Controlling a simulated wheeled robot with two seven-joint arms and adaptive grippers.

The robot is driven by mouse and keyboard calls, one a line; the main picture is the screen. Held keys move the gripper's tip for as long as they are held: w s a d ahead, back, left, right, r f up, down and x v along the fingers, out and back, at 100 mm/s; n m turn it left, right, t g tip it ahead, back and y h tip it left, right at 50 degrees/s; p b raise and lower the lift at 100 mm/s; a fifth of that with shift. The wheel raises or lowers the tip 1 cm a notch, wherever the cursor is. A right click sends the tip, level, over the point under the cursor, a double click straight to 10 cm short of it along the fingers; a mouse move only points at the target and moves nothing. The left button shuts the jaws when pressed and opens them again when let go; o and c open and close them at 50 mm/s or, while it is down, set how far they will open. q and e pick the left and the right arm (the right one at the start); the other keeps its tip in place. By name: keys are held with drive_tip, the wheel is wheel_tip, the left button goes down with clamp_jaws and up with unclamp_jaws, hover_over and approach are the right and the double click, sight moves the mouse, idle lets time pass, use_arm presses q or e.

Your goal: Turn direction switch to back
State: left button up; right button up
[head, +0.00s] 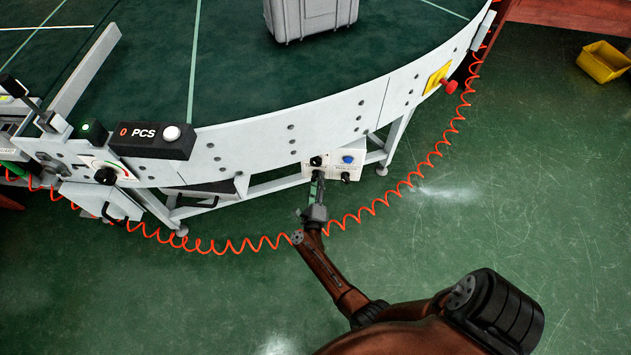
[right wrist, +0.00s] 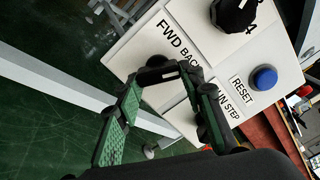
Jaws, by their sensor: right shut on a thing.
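The direction switch (right wrist: 157,74) is a dark knob beside the FWD and BACK labels on a white control box (head: 334,163). In the right wrist view, my right gripper (right wrist: 162,84) has its fingers around this switch and is shut on it. In the head view, my right gripper (head: 319,178) reaches up to the lower left of the box and covers the switch. The fingers hide most of the knob, so I cannot tell which way it points. My left gripper is not in view.
A black knob (right wrist: 234,13) and a blue RESET button (right wrist: 264,77) sit near the switch. An orange coiled cable (head: 375,207) hangs in front of the conveyor (head: 260,140). A grey case (head: 310,18) stands on the belt. The green floor at right is mostly clear.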

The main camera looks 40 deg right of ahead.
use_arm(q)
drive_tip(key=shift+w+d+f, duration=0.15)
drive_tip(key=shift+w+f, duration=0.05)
use_arm(e)
drive_tip(key=shift+a+f+m, duration=0.1)
drive_tip(key=shift+f+m, duration=0.05)
drive_tip(key=shift+m, duration=0.25)
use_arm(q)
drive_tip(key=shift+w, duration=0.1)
use_arm(e)
drive_tip(key=o, duration=1.2)
drive_tip(key=shift+c, duration=0.2)
